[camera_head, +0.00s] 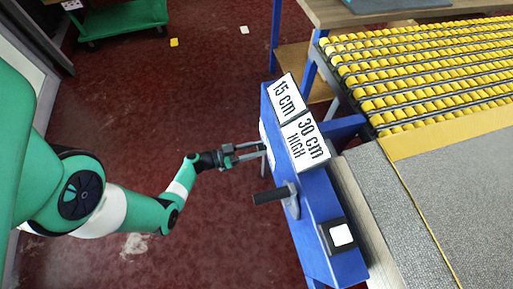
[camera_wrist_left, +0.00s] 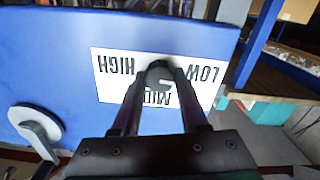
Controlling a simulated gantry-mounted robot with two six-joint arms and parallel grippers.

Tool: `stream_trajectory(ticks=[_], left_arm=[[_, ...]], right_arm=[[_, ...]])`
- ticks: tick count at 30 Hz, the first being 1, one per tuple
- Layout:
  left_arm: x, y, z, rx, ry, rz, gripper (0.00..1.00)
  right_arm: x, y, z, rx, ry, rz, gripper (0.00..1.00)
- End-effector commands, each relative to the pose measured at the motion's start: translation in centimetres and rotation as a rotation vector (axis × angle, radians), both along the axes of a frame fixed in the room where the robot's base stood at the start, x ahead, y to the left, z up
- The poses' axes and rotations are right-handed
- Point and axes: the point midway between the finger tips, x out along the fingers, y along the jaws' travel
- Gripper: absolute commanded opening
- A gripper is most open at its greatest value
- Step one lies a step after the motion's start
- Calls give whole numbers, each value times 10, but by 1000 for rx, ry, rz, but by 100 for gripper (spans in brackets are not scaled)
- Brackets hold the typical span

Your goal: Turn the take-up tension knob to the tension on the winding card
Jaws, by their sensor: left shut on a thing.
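In the left wrist view a white dial plate (camera_wrist_left: 112,88) on the blue panel carries HIGH at left, MID at the lower middle and LOW at right. The dark tension knob (camera_wrist_left: 158,75) sits at the middle of this plate. My left gripper (camera_head: 263,148) reaches the side of the frame from the left and is shut on the knob, one finger on each side. The fingers partly hide the plate, and I cannot tell which word the knob points to.
A second card (camera_head: 287,98) reads "15 cm". A crank with a dark handle (camera_head: 271,195) sticks out from the frame below my gripper. A black box with a white square (camera_head: 341,235) is nearer. A yellow roller table (camera_head: 420,75) and grey rug (camera_head: 460,180) lie right.

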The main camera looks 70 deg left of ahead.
Motion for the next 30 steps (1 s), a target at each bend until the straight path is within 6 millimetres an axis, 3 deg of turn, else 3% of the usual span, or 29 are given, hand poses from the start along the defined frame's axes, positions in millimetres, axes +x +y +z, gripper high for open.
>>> stream_trajectory(ticks=[8, 30], left_arm=[[0, 0, 1, 180, -11, 1, 0], [0, -2, -1, 879, -55, 0, 0]], right_arm=[[0, 0, 5, 0, 0, 0, 0], [0, 0, 3, 0, 0, 0, 0]])
